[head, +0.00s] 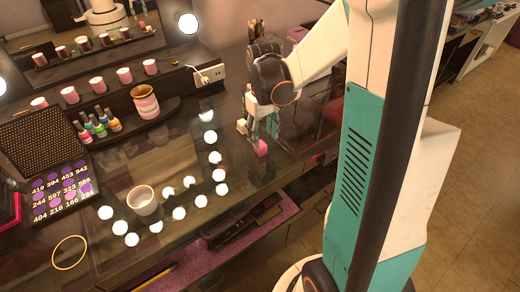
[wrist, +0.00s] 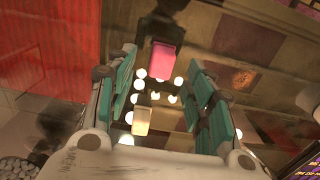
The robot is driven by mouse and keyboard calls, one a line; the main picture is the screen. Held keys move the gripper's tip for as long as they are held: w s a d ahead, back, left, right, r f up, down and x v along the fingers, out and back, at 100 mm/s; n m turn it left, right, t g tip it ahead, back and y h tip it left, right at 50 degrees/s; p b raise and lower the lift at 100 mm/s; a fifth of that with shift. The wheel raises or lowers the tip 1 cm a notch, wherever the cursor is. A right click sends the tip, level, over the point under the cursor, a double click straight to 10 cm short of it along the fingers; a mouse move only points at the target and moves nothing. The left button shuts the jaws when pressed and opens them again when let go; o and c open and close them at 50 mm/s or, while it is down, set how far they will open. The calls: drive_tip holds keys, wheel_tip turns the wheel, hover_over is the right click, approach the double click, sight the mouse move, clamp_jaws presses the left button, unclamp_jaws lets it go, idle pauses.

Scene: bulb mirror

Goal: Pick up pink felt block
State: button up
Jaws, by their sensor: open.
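The pink felt block (head: 261,148) lies on the dark glassy tabletop, below and just in front of my gripper (head: 262,130) in the head view. In the wrist view the pink block (wrist: 162,60) shows beyond the fingers, roughly between them and a little left of centre. My gripper (wrist: 165,88) has its teal-padded fingers spread apart with nothing between them. Whether either fingertip touches the block cannot be told.
A small pale yellow block (head: 242,126) sits close to the pink one; it also shows in the wrist view (wrist: 142,121). Bright bulb reflections cover the glass.

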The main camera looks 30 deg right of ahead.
sight(261, 144)
drive_tip(key=shift+w+a+f+b, duration=0.1)
drive_tip(key=shift+f+b, duration=0.4)
drive_tip(key=shift+f, duration=0.95)
drive_tip(key=shift+w+a+f+b, duration=0.1)
drive_tip(key=shift+f+b, duration=0.4)
drive_tip(key=shift+f, duration=0.9)
drive_tip(key=shift+s, duration=0.1)
drive_tip(key=c, duration=1.1)
drive_tip(key=shift+c, duration=0.2)
drive_tip(key=shift+r, duration=0.15)
wheel_tip(261, 144, up, 20)
drive_tip(key=p, duration=0.5)
